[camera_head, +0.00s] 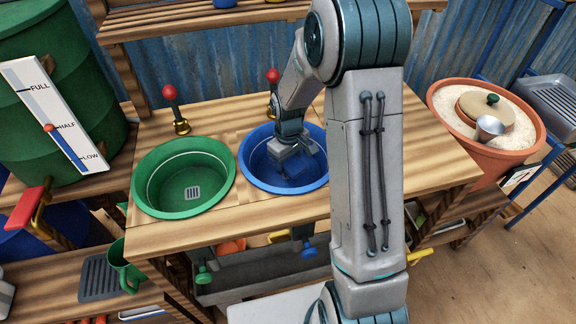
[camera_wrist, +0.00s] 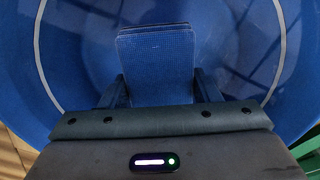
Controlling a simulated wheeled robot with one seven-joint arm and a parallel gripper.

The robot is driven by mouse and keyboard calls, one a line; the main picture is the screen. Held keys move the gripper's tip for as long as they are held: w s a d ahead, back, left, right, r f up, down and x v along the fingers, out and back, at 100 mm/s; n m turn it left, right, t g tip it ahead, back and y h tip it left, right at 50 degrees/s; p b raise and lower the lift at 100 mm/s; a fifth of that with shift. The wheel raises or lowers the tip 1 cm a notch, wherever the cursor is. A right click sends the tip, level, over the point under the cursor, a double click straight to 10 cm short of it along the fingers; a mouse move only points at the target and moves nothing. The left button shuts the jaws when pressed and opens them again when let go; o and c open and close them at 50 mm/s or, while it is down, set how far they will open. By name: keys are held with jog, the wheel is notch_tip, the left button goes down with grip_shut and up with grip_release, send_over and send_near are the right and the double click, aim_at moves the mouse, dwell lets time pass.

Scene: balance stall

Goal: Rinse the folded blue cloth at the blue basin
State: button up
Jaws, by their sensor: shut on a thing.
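The blue basin (camera_head: 305,180) is set in the wooden counter, right of a green basin. My gripper (camera_head: 286,152) is down inside the blue basin. In the wrist view my gripper (camera_wrist: 160,88) is shut on the folded blue cloth (camera_wrist: 157,52), which stands out ahead between the two fingers. The blue basin's wall (camera_wrist: 65,65) surrounds the cloth in that view. In the head view I cannot make out the cloth against the blue basin. Whether there is water in the basin, or whether the cloth touches its bottom, I cannot tell.
The green basin (camera_head: 168,192) with a drain grate is empty. Red-knobbed taps (camera_head: 170,93) and (camera_head: 272,77) stand behind the basins. A green barrel (camera_head: 35,130) with a level gauge is at left. A terracotta pot (camera_head: 480,165) with sand stands at right.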

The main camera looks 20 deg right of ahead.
jog(key=shift+r, duration=0.1)
jog(key=shift+r+p, duration=4.4)
jog(key=shift+r, duration=1.6)
notch_tip(320, 180, up, 4)
jog(key=p, duration=0.3)
send_over(289, 162)
